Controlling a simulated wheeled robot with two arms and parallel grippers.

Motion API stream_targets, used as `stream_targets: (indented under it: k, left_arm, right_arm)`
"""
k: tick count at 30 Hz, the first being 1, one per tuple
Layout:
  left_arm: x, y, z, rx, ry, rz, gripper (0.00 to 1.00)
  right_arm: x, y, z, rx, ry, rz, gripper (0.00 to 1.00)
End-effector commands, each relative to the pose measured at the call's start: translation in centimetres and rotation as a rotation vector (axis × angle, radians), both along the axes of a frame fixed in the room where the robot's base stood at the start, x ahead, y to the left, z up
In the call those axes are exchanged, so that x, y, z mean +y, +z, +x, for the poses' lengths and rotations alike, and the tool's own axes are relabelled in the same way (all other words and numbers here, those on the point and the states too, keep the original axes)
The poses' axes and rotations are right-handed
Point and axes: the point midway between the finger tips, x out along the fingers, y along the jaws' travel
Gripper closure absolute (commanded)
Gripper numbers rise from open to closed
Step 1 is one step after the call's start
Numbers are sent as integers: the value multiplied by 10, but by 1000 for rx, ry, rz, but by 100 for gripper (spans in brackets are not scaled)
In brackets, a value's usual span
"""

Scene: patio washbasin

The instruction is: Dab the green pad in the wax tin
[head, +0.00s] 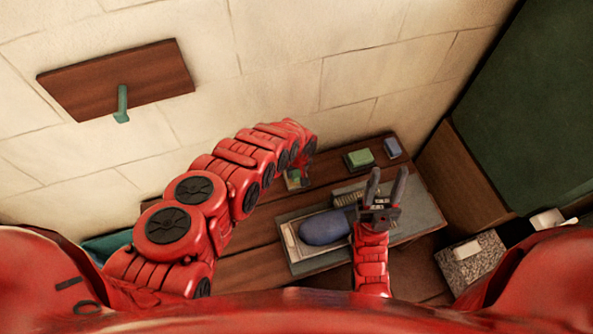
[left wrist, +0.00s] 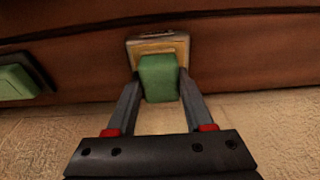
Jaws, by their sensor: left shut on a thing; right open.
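My left gripper (left wrist: 160,76) is shut on the green pad (left wrist: 158,82), one finger on each side of it. The pad is over the wax tin (left wrist: 140,47), a squarish pale-rimmed tin with yellowish wax. The pad hides part of the tin; I cannot tell whether it touches the wax. In the head view my left arm reaches in from the left and mostly hides its gripper, with the tin (head: 293,183) partly showing below it. My right gripper (head: 385,182) is open and empty, fingers pointing up, above the grey tray.
A green block on a dark base (head: 360,157) and a small blue-grey block (head: 392,147) sit toward the back right. A grey tray (head: 425,215) holds a blue rounded object (head: 323,228) and a brush (head: 348,198). A wooden panel with a green peg (head: 122,103) hangs on the wall.

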Motion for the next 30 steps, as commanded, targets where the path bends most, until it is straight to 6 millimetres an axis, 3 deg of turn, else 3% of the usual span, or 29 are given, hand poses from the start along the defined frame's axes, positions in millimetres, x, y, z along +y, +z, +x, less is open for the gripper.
stream_targets:
  k: [12, 30]
  left_arm:
    - [0, 2, -1, 2, 0, 0, 92]
    - [0, 54, -1, 1, -1, 0, 92]
  right_arm:
    - [0, 3, 0, 0, 0, 0, 57]
    - [0, 56, 0, 0, 0, 0, 57]
